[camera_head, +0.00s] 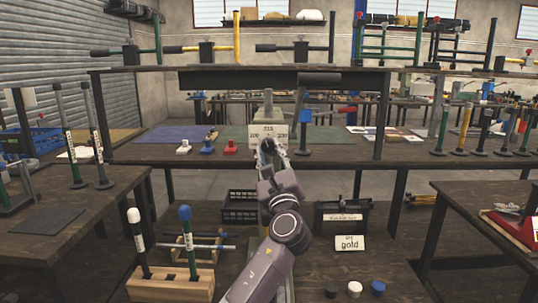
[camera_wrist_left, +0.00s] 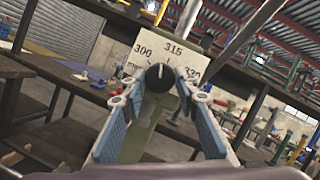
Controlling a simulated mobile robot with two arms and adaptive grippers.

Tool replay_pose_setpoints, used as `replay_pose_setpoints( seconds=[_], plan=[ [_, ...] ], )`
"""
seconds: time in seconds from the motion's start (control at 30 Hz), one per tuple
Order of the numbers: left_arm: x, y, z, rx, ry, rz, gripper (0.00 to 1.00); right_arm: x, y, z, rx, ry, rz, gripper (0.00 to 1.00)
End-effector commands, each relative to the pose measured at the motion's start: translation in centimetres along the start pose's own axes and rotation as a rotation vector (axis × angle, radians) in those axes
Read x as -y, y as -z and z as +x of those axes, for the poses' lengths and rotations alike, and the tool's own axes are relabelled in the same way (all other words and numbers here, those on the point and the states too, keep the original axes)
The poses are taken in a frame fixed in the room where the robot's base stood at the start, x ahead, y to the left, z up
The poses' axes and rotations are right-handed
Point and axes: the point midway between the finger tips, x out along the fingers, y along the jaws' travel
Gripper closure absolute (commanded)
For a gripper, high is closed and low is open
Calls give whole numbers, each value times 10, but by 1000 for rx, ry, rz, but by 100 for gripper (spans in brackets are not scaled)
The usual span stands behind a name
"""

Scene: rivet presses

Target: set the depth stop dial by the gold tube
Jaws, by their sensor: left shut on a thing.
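The depth stop dial (camera_wrist_left: 160,76) is a round dark knob with a white pointer mark, in front of a white scale plate (camera_wrist_left: 160,50) reading 300, 315 and 330. The pointer points roughly up in the left wrist view; I cannot tell its exact reading. The plate (camera_head: 260,130) also shows in the head view, on a pale green press column. My left gripper (camera_head: 272,150) reaches up to the dial. Its blue-padded fingers (camera_wrist_left: 160,88) are shut on the knob from both sides. A white card reading "gold" (camera_head: 349,243) stands at the lower right. My right gripper is out of view.
A black box (camera_head: 343,218) stands behind the card, with several round caps (camera_head: 355,289) in front. A wooden block (camera_head: 171,283) holding two dark tubes stands lower left. A shelf bar (camera_head: 260,78) spans above the dial.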

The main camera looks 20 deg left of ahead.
Motion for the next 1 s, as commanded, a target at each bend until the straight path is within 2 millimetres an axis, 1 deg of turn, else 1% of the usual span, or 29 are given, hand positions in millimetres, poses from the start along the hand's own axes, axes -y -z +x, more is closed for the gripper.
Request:
replay_pose_setpoints(
  seconds=[0.13,0.27,0.37,0.63,0.8,1.0],
  plan=[
    [2,0,0,-1,-55,-132,96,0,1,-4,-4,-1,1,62],
    [3,-1,0,-1,-102,-246,96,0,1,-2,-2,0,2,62],
    [4,-1,0,-1,-137,-330,96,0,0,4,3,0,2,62],
    [6,-2,1,-1,-216,-520,96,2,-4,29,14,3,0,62],
    [5,-2,1,0,-251,-600,96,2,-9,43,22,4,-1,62],
    [5,-2,1,-1,-272,-653,96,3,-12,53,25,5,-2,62]
  ],
)
